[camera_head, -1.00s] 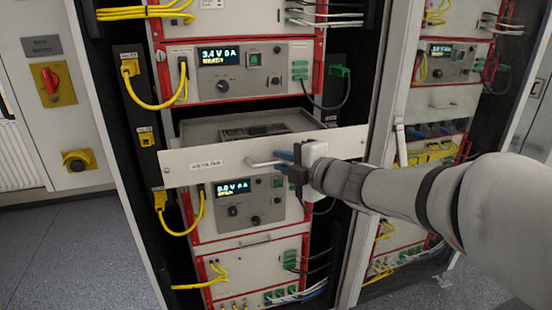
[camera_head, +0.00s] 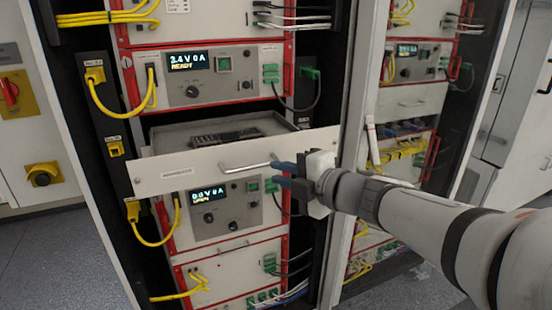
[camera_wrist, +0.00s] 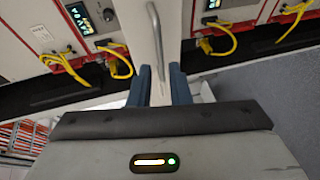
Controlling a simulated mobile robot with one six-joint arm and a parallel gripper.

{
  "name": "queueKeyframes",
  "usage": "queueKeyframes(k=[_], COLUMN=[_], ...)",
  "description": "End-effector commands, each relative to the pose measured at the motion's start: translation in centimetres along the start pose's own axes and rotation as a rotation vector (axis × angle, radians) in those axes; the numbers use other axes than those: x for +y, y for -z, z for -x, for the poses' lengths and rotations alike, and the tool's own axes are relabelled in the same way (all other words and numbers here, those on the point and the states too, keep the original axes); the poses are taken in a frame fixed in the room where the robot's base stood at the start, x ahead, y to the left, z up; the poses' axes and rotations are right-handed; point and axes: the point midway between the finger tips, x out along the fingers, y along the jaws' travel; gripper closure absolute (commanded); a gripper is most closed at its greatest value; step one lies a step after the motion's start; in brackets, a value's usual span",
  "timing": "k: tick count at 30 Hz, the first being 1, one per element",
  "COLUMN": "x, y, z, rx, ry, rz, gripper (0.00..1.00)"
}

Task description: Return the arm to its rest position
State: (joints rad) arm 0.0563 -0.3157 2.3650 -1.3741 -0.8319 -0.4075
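My arm reaches in from the lower right in the head view. My gripper (camera_head: 276,174) is at the right end of the pulled-out drawer, close to the right end of its metal handle (camera_head: 245,167). Its two blue fingers are apart, with no object seen held between them. In the wrist view the fingers (camera_wrist: 158,88) stand on either side of the white drawer front (camera_wrist: 143,32), and the handle (camera_wrist: 155,38) lies beyond their tips. Whether a finger touches the drawer front is hard to tell.
The open drawer (camera_head: 170,180) sticks out of the rack between two cycler units, the upper (camera_head: 215,92) reading 3.4 V 0 A. Yellow cables (camera_head: 118,112) hang at left. A rack post (camera_head: 352,120) and second rack stand close behind my arm. Floor (camera_head: 90,260) is clear at lower left.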

Motion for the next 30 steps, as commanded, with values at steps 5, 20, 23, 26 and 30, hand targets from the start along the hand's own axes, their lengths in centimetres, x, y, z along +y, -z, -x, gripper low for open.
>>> queueKeyframes(k=[5, 20, 23, 26, 30], x=[0.1, -8.8, -12.6, -16.0, -18.8], y=[-0.9, -10.8, -9.3, -6.6, -2.5], z=[0.1, 10.1, 12.6, 14.6, 16.2], rx=[-0.050, -0.957, -1.113, -1.239, -1.348], ry=[-0.007, -0.006, 0.054, 0.135, 0.253], rz=[-0.033, -0.970, -1.215, -1.443, -1.678], gripper=[0.83, 0.83, 0.83, 0.83, 0.83])
